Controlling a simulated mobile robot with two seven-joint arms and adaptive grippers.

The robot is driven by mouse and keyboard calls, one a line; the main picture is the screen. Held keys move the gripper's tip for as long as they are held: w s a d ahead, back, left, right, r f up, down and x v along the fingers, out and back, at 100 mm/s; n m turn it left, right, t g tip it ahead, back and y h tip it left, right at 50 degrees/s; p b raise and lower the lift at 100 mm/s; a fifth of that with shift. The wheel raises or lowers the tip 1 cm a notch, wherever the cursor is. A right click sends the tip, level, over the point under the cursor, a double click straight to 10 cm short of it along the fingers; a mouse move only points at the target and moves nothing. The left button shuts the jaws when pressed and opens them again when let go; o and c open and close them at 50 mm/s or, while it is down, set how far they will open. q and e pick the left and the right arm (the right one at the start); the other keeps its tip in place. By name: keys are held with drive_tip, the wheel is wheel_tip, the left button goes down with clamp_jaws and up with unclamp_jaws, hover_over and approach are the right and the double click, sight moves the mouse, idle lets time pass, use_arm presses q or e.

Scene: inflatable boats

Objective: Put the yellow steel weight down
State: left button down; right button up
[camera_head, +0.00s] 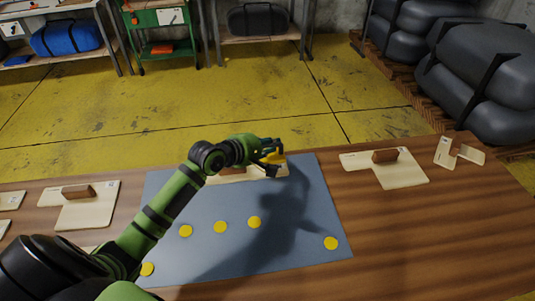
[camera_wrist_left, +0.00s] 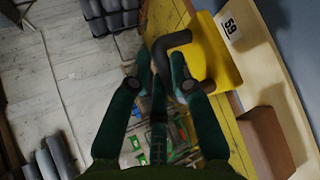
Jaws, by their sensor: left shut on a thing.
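My left gripper (camera_head: 270,153) is shut on the yellow steel weight (camera_head: 277,159), over the far edge of the grey-blue mat (camera_head: 200,262). In the left wrist view the weight (camera_wrist_left: 217,55) is a yellow block with a dark bent handle (camera_wrist_left: 172,42). The handle lies at the fingertips of the gripper (camera_wrist_left: 165,65). A cream board (camera_head: 240,175) is partly hidden behind the gripper. In the wrist view it has a numbered label (camera_wrist_left: 230,26) and a brown block (camera_wrist_left: 265,140). I cannot tell whether the weight touches anything below. My right gripper is not in view.
Several flat yellow discs (camera_head: 254,222) lie on the mat. Cream boards with brown blocks stand left (camera_head: 85,208) and right (camera_head: 400,173) on the wooden table (camera_head: 430,235). A small cream piece (camera_head: 462,154) stands far right. The table's right front is clear.

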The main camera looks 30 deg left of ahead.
sight(268, 157)
use_arm(q)
drive_tip(key=shift+a+f, duration=0.15)
drive_tip(key=shift+f, duration=1.8)
drive_tip(key=c, duration=1.1)
unclamp_jaws()
drive_tip(key=shift+f, duration=0.2)
drive_tip(key=v, duration=1.2)
drive_tip(key=shift+r, duration=0.1)
